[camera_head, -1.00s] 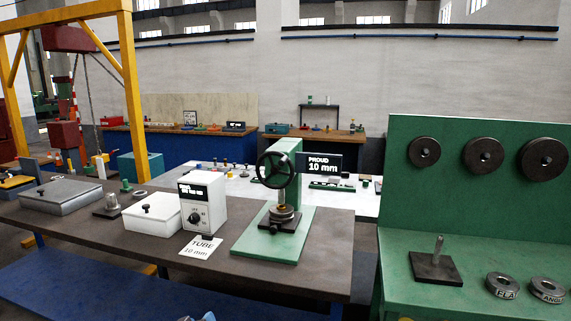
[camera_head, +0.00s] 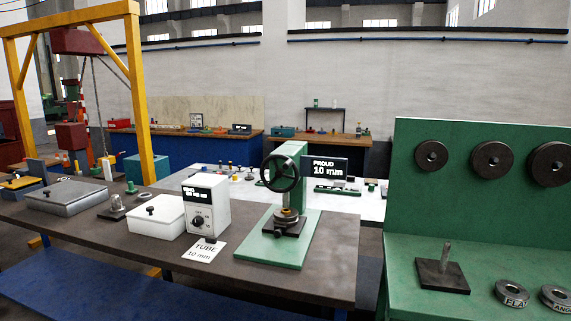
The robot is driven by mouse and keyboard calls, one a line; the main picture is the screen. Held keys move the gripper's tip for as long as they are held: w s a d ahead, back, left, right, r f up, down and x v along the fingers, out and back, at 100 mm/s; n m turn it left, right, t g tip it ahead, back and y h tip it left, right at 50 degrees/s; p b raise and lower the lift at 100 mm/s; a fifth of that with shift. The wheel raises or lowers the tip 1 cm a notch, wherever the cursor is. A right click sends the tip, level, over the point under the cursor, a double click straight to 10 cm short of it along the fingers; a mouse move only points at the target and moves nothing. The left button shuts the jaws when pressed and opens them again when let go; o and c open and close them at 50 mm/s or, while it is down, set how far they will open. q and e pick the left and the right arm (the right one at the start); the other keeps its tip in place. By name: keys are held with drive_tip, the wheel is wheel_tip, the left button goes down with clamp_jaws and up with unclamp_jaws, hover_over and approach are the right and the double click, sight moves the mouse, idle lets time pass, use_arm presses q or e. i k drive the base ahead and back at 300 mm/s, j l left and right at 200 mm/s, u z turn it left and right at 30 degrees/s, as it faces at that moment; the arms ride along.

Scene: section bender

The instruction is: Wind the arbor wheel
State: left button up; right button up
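The arbor wheel (camera_head: 281,171) is a dark spoked handwheel on the green arbor press (camera_head: 303,166), which stands on a green base plate (camera_head: 296,248) on the dark bench. Below the wheel, a small round metal part sits on a dark square block (camera_head: 283,227). A black sign (camera_head: 326,171) beside the press reads "PROUD 10 mm". A white card (camera_head: 203,252) in front reads "TUBE 10 mm". Neither of my grippers is in view.
Left of the press are a white meter box (camera_head: 207,203), a white lidded box (camera_head: 157,216) and a grey lidded box (camera_head: 66,194). A green stand (camera_head: 478,220) on the right carries dark discs, a post on a plate and labelled rings.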

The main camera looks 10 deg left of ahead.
sight(280, 172)
drive_tip(key=i+u, duration=0.25)
drive_tip(key=i, duration=0.3)
drive_tip(key=i+l+u, duration=0.1)
drive_tip(key=i+u, duration=0.15)
drive_tip(key=i, duration=0.3)
